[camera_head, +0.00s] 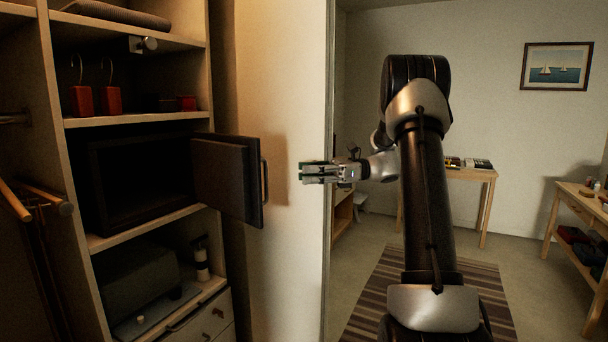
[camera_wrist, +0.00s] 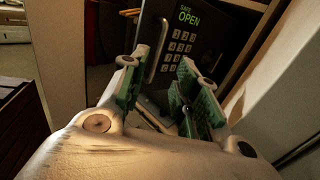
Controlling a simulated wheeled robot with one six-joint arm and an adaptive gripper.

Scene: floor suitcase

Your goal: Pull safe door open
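The black safe (camera_head: 130,180) sits on a middle shelf of the closet at the left in the head view. Its door (camera_head: 228,180) stands swung out from the safe, and the dark interior shows. A bar handle (camera_head: 264,181) is on the door's right side. In the wrist view the door (camera_wrist: 205,45) shows a keypad, a green "SAFE OPEN" display and the handle (camera_wrist: 158,50). My gripper (camera_head: 303,172) is to the right of the door, apart from the handle. Its green-padded fingers (camera_wrist: 155,90) are spread with nothing between them.
A white panel (camera_head: 285,240) stands behind the gripper and door. Closet shelves hold red-based items (camera_head: 97,100) above the safe and a grey box (camera_head: 140,282) below it. A wooden table (camera_head: 460,175) and a striped rug (camera_head: 395,290) are to the right.

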